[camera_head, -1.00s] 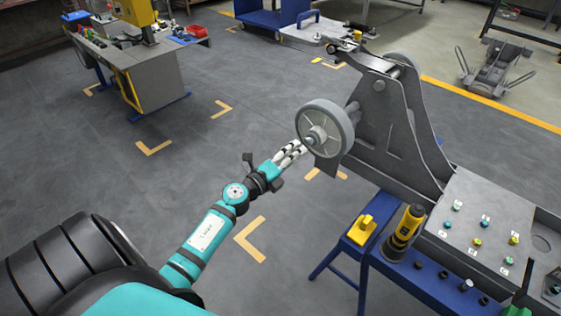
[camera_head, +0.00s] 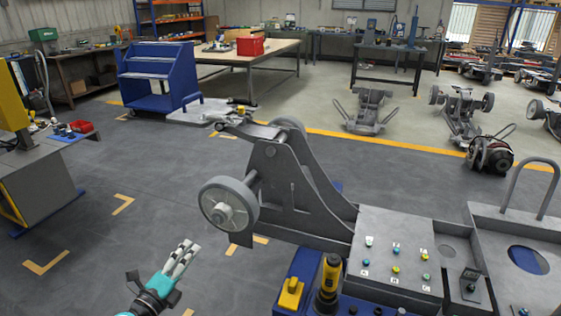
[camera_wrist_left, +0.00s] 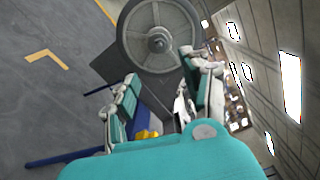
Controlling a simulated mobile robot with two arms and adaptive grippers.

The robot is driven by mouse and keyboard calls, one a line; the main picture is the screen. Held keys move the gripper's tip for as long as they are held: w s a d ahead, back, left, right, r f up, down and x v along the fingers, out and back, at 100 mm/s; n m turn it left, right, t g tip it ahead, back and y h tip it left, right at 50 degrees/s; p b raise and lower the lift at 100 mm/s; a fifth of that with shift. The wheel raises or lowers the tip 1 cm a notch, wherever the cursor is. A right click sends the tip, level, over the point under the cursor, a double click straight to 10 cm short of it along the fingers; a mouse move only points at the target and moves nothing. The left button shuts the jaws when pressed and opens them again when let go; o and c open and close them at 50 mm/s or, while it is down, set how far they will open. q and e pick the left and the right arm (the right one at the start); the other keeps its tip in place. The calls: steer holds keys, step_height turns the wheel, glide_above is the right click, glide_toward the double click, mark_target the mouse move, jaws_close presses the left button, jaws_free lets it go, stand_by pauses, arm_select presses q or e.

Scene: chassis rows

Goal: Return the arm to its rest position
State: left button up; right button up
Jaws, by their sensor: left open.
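My left arm enters the head view at the lower left, and its left gripper (camera_head: 184,260) is open and empty. It is below and to the left of the grey wheel (camera_head: 229,206) on the chassis, apart from it in this view. In the left wrist view the open fingers (camera_wrist_left: 165,105) stand apart, with the wheel (camera_wrist_left: 158,38) beyond them. My right gripper is in neither view.
The grey chassis (camera_head: 300,190) with its button panel (camera_head: 395,262) fills the middle and right. A yellow and black tool (camera_head: 328,280) stands in front of it. A grey workbench (camera_head: 38,185) is at left. Open floor lies between.

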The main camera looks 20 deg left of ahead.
arm_select(q)
steer(key=s+d+f+n+g+y, duration=0.15)
steer(key=s+f+n, duration=0.25)
steer(key=f, duration=0.6)
steer(key=s+d+f+n+g, duration=0.1)
steer(key=s+f+n+g, duration=0.25)
steer(key=f, duration=0.75)
steer(key=s+d+f+n+g+y, duration=0.1)
steer(key=s+f+n+g, duration=0.2)
steer(key=f, duration=0.7)
steer(key=s+d+f+n+g, duration=0.3)
steer(key=s+f, duration=0.3)
steer(key=s, duration=0.5)
steer(key=s+d+f+n+g+h, duration=0.1)
steer(key=s+d+f+n+g, duration=0.2)
steer(key=s+f, duration=0.4)
steer(key=s+d+f+n+g, duration=0.3)
steer(key=s+d+f, duration=0.2)
steer(key=s, duration=0.9)
step_height(320, 180, down, 2)
steer(key=shift+s+f, duration=0.1)
steer(key=shift+s, duration=0.25)
